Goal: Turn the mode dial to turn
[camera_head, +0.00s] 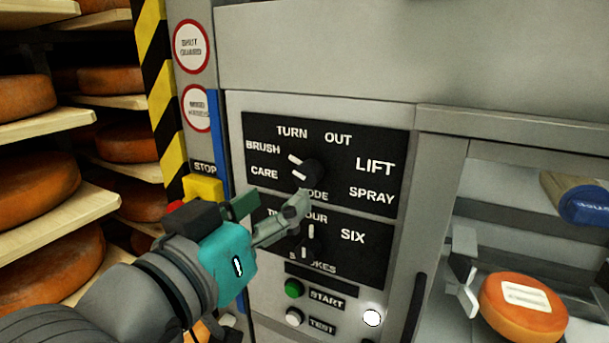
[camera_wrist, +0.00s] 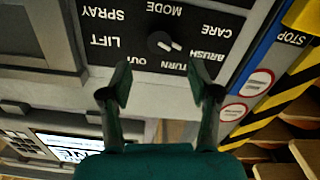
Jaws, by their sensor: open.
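The mode dial (camera_head: 312,172) is a round black knob with white marks on the upper black panel (camera_head: 385,140), ringed by CARE, BRUSH, TURN, OUT, LIFT and SPRAY. Its white marks lie on its left side. The upper one slants up-left, roughly towards BRUSH; the exact setting is hard to tell. My gripper (camera_head: 270,214) is open and empty, in front of the panel and below-left of the dial. In the wrist view, which is upside down, the dial (camera_wrist: 164,41) shows beyond and between the open fingers (camera_wrist: 160,92), apart from them.
A lower dial (camera_head: 308,240) sits below, partly behind my gripper. The green START (camera_head: 293,288) and white TEST (camera_head: 294,317) buttons are under it. A yellow stop box (camera_head: 203,187) is left, near my wrist. Cheese racks (camera_head: 60,130) stand further left.

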